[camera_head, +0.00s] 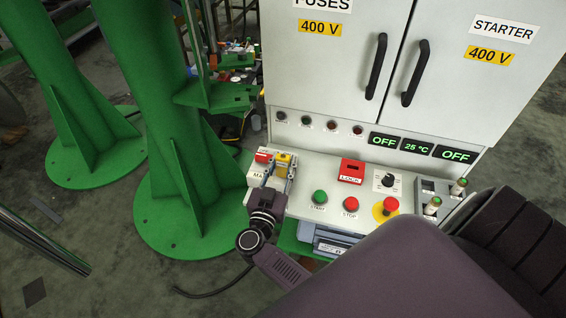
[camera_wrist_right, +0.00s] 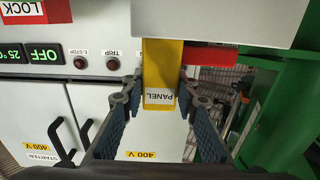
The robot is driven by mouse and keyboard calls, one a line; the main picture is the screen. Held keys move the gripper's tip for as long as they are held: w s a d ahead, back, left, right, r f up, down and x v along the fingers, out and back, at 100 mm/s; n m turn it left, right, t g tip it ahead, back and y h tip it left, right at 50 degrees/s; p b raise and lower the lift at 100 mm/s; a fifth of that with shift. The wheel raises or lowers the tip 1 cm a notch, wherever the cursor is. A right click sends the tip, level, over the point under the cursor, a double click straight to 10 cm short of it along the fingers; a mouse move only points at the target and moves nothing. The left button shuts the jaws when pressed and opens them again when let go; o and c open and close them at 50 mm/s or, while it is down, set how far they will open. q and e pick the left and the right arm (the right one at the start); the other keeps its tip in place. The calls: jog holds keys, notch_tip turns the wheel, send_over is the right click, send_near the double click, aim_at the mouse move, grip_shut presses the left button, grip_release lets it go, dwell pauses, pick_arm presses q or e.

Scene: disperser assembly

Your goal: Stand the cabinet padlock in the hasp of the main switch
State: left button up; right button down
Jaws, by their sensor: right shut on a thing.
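The cabinet padlock, a yellow block (camera_head: 283,160) labelled PANEL in the right wrist view (camera_wrist_right: 160,78), is between the fingers of my right gripper (camera_head: 279,172). The gripper is shut on it at the left end of the white console. The main switch (camera_head: 263,156), a red part above a partly hidden white label, is just left of the padlock in the head view. A red bar (camera_wrist_right: 208,56) shows right beside the padlock in the right wrist view. I cannot tell whether the padlock is in the hasp, which is hidden. My left gripper is not in view.
A red LOCK box (camera_head: 351,171), a black knob (camera_head: 388,180), a green button (camera_head: 319,197), a red button (camera_head: 351,204) and an emergency stop (camera_head: 390,205) are right along the console. A green column (camera_head: 165,120) stands close on the left. The cabinet (camera_head: 330,80) rises behind.

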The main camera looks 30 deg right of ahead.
jog(key=c, duration=1.4)
grip_release()
jog(key=shift+f, duration=0.1)
jog(key=shift+c, duration=0.2)
